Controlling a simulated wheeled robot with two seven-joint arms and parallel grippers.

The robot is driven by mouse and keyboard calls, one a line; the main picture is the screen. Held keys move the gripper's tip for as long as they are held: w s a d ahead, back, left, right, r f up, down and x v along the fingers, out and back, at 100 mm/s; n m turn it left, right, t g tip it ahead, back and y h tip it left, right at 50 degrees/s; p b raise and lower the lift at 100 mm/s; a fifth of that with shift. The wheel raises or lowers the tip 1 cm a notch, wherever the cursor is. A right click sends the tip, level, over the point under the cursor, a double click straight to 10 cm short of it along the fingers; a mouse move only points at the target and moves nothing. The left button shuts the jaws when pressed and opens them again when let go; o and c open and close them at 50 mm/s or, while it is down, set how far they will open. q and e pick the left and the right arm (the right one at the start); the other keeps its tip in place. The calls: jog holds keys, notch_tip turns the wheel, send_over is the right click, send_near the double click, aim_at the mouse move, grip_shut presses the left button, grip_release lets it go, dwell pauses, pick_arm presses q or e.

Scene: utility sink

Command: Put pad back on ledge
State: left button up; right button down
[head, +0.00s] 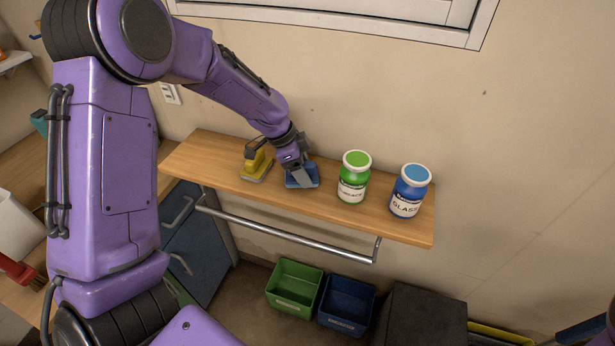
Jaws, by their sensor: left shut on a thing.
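A wooden ledge (328,213) runs along the wall. A blue pad (303,181) is at the ledge, between a yellow pad (257,166) with a dark handle and a green jar. My left gripper (302,174) is above the blue pad, shut on it; the fingers hide part of the pad. The pad looks level and at the ledge surface, but I cannot tell if it touches. My right gripper is not in view.
A green-lidded jar (354,178) and a blue jar (409,192) labelled GLASS stand right of the pad. A metal rail (285,235) hangs below the ledge. Green (295,287) and blue (346,304) bins sit lower down. The ledge's left end is clear.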

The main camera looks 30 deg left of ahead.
pick_arm(q)
jog(key=shift+w+f, duration=0.2)
jog(key=shift+f, duration=0.35)
jog(key=shift+c, duration=0.3)
jog(key=shift+r, duration=0.15)
jog(key=shift+c, duration=0.5)
jog(key=o, duration=0.7)
jog(key=shift+s, duration=0.1)
jog(key=o, duration=0.4)
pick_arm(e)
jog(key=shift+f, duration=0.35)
pick_arm(q)
jog(key=v, duration=1.2)
jog(key=shift+b, duration=0.3)
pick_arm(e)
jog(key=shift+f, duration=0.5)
pick_arm(q)
jog(key=shift+d, duration=0.1)
